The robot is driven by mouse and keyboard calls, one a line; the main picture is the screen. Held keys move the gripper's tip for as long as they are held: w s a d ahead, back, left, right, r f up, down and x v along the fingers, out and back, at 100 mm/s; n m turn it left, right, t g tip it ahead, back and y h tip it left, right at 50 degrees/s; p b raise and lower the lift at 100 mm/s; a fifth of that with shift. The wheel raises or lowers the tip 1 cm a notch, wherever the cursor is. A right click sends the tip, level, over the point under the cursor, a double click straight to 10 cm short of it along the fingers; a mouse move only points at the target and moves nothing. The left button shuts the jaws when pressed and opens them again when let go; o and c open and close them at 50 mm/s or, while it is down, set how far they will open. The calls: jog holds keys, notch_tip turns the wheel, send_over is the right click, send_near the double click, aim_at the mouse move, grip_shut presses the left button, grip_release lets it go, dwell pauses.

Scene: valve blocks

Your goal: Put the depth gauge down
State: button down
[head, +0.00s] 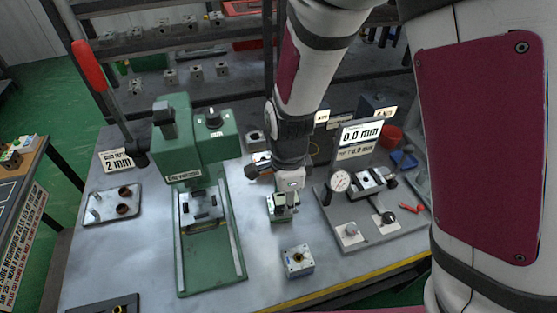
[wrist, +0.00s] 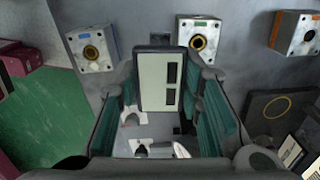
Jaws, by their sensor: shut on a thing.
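The depth gauge (wrist: 152,82) shows in the wrist view as a pale, flat-faced body with two dark windows and a dark end. It sits between the teal-padded fingers of my gripper (wrist: 162,98), which is shut on it. In the head view my gripper (head: 284,206) points down over the bench middle, between the green press and the grey gauge station. The gauge is hard to make out there, and I cannot tell whether its lower end touches the bench.
A valve block (head: 297,261) lies nearer me; it also shows in the wrist view (wrist: 92,47). Two more blocks (wrist: 198,38) (wrist: 297,32) lie farther back. The green press (head: 210,240) stands left. The station with dial (head: 340,181) and display (head: 360,134) stands right.

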jog(key=w, duration=0.1)
jog(key=w+a, duration=0.1)
jog(key=w, duration=0.3)
jog(key=shift+w+a+f, duration=0.1)
jog(key=shift+a+f, duration=0.1)
jog(key=shift+f, duration=1.8)
jog(key=shift+f, duration=0.1)
jog(key=c, duration=1.1)
grip_release()
